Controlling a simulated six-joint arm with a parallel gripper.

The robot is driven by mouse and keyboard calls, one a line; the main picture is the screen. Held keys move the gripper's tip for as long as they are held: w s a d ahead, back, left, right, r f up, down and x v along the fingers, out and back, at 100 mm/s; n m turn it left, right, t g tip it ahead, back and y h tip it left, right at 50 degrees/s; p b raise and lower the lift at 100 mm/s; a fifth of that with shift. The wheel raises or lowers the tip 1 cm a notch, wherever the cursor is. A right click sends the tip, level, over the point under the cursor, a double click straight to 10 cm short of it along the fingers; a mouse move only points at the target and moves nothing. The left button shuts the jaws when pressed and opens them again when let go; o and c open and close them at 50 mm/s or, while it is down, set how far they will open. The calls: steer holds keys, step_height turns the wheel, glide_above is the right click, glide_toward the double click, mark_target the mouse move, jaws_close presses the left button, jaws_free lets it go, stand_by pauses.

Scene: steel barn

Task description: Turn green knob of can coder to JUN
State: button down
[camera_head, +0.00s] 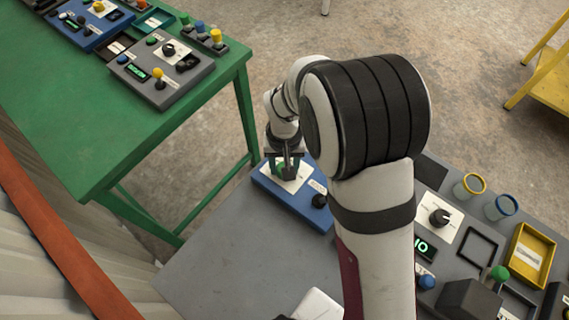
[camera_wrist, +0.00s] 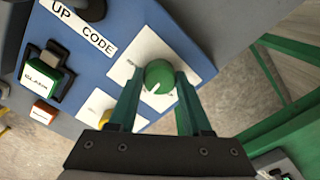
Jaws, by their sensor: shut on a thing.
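A blue panel (camera_head: 268,185) stands at the far left corner of the grey bench; it also shows in the wrist view (camera_wrist: 100,75), with a label reading "UP CODE". A round green knob (camera_wrist: 158,76) sits on a white dial plate (camera_wrist: 190,50) on it. My gripper (camera_wrist: 159,82) is shut on the green knob, one finger on each side. In the head view my gripper (camera_head: 284,160) reaches down onto the plate and mostly hides the knob. A white pointer mark on the knob points toward the lower left in the wrist view. The month marks are unreadable.
A black knob (camera_head: 319,201) is on the same panel. The green table (camera_head: 110,130) at left carries other control boxes.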

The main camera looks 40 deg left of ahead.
steer(key=shift+m, duration=0.7)
steer(key=shift+c, duration=1.7)
jaws_free()
step_height(320, 180, up, 16)
steer(key=shift+f, duration=0.1)
